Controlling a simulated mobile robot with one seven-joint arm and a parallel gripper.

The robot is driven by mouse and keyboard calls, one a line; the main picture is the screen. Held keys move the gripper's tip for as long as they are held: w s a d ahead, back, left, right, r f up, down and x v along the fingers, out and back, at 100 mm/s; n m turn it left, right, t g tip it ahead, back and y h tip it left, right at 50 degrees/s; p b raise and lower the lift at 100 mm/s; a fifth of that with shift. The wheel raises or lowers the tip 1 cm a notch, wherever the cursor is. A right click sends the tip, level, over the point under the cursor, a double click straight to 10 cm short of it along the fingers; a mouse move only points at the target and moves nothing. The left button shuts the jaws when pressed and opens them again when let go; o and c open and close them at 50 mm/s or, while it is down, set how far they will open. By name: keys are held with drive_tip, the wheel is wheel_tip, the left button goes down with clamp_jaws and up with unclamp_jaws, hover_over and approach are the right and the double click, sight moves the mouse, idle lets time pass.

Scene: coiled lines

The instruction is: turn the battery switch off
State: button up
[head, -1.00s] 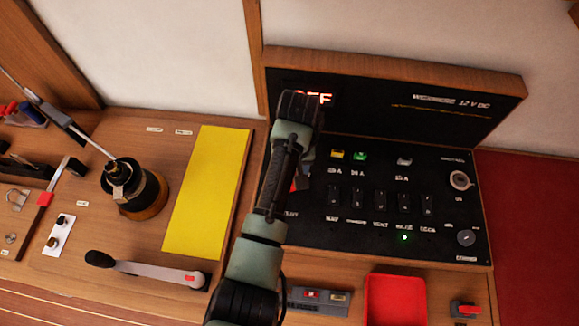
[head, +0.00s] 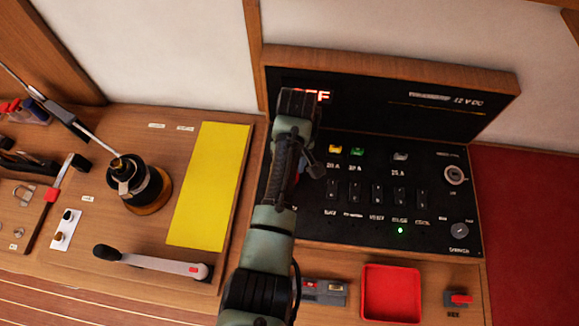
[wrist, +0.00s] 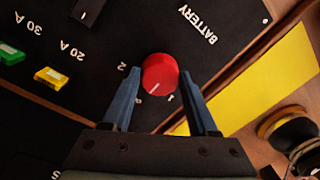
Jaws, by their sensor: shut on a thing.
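The battery switch is a red round knob (wrist: 160,72) on the black panel, beside the word BATTERY in the wrist view. A white line on it points to the lower left of that view, between the marks 2 and 1. My gripper (wrist: 161,75) has one blue-grey finger on each side of the knob and is shut on it. In the head view my arm hides most of the knob and fingers; a grey part of my gripper (head: 312,166) shows beside the arm.
The black panel (head: 440,200) has several small switches, coloured fuses, a lit green lamp and a red display partly hidden by my arm. A yellow board (head: 210,185), a winch (head: 137,185), a lever (head: 150,262) and a red tray (head: 391,292) lie around it.

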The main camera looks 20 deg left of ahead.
drive_tip(key=o, duration=1.4)
drive_tip(key=shift+c, duration=0.2)
wheel_tip(320, 180, up, 13)
drive_tip(key=p, duration=0.3)
drive_tip(key=shift+w+d, duration=0.2)
drive_tip(key=shift+w, duration=0.1)
